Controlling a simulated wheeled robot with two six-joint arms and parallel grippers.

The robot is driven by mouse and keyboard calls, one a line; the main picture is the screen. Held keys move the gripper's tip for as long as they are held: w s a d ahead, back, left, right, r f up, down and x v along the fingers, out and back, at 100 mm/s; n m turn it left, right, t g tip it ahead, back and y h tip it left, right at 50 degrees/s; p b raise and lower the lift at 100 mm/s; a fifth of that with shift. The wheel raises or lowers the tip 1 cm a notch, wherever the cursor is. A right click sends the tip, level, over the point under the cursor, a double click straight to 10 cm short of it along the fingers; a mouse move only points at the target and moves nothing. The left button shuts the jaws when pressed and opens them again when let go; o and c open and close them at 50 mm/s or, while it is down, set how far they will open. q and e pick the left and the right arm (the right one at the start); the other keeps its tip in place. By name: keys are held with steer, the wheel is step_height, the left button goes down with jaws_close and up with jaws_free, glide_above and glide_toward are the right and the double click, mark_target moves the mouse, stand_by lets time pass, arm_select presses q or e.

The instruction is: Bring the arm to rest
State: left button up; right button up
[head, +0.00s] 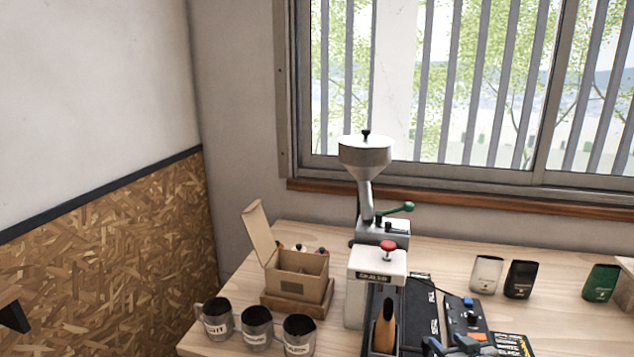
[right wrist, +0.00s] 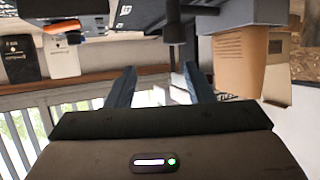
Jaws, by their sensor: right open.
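My right gripper (head: 455,345) shows at the bottom edge of the head view, in front of the roaster's control boxes, with most of its arm out of frame. In the right wrist view the two blue-grey fingers of the same gripper (right wrist: 159,70) stand wide apart with nothing between them. The picture there is upside down, with dark machine parts beyond the fingers. My left gripper is not in view.
On the wooden table (head: 450,255) stand a white roaster (head: 377,262) with a funnel, an open cardboard box (head: 298,276), several labelled mugs (head: 256,326) and a black control box (head: 468,318). White (head: 486,273), black (head: 520,279) and green (head: 600,283) bags stand right.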

steer(key=s+a+f+g+h, duration=0.1)
steer(key=s+f+g, duration=0.1)
steer(key=s+f, duration=0.45)
steer(key=s+a+f+g, duration=0.2)
steer(key=s+f, duration=0.1)
steer(key=s, duration=0.7)
steer(key=s+f+g+h, duration=0.2)
steer(key=s+g, duration=0.4)
steer(key=s, duration=1.5)
step_height(320, 180, down, 31)
steer(key=d+m, duration=0.1)
steer(key=d, duration=0.2)
steer(key=s+d+f+g, duration=0.1)
steer(key=s+f+g, duration=0.1)
steer(key=s+f, duration=1.6)
steer(key=shift+f+b, duration=0.35)
steer(key=shift+b, duration=0.1)
steer(key=shift+s, duration=0.1)
steer(key=shift+c, duration=0.2)
